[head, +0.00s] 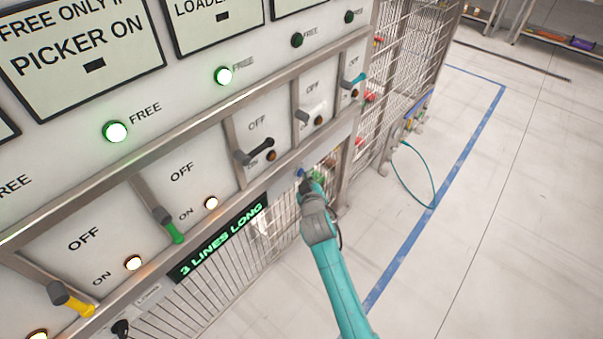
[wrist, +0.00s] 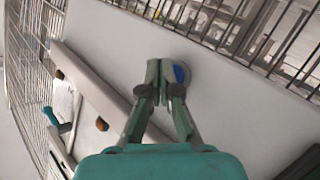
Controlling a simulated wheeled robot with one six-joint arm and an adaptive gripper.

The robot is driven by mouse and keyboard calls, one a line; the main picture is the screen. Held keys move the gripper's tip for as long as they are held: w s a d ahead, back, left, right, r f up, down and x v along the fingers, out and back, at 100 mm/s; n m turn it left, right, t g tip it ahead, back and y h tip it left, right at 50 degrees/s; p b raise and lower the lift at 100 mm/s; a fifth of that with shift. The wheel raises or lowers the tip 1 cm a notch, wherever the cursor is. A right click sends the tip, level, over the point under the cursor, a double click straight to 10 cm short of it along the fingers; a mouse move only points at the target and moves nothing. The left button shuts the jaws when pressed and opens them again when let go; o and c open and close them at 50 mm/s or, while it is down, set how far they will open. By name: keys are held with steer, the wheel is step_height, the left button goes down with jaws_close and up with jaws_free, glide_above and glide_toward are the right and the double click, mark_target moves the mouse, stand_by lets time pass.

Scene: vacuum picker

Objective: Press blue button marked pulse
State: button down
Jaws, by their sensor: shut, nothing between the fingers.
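A round blue button (wrist: 181,74) sits on a pale panel in the wrist view, just right of my fingertips. It is partly covered by the fingers. It shows small and blue in the head view (head: 300,172), on the panel below the row of levers. My gripper (wrist: 160,66) is shut and empty, its tips close to the button's left edge. I cannot tell whether they touch the button or panel. In the head view my gripper (head: 309,181) is at the panel, low right of the black lever. The button's marking cannot be read.
Levers stick out along the panel: yellow (head: 72,299), green (head: 168,224), black (head: 254,151) and teal (head: 353,80). A lit display (head: 222,242) reads "3 LINES LONG". Wire mesh lies below and right. Open floor (head: 490,200) is at the right.

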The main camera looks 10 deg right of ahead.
steer(key=shift+s+d, duration=0.3)
steer(key=shift+s, duration=0.1)
steer(key=shift+s, duration=0.1)
steer(key=s+d, duration=0.1)
steer(key=s, duration=0.1)
steer(key=s+d, duration=0.2)
stand_by(0.4)
steer(key=shift+f, duration=0.1)
stand_by(0.7)
steer(key=s+f+m+y, duration=0.1)
steer(key=s+f, duration=0.2)
steer(key=s, duration=1.1)
steer(key=s+f+y, duration=0.1)
steer(key=s+f, duration=0.2)
steer(key=s, duration=1.1)
steer(key=s+r+m, duration=0.1)
steer(key=s+r, duration=0.5)
steer(key=s, duration=0.5)
steer(key=s+r+m, duration=0.2)
steer(key=s+r, duration=0.5)
steer(key=s, duration=0.5)
steer(key=shift+s+a, duration=0.25)
steer(key=shift+a, duration=0.15)
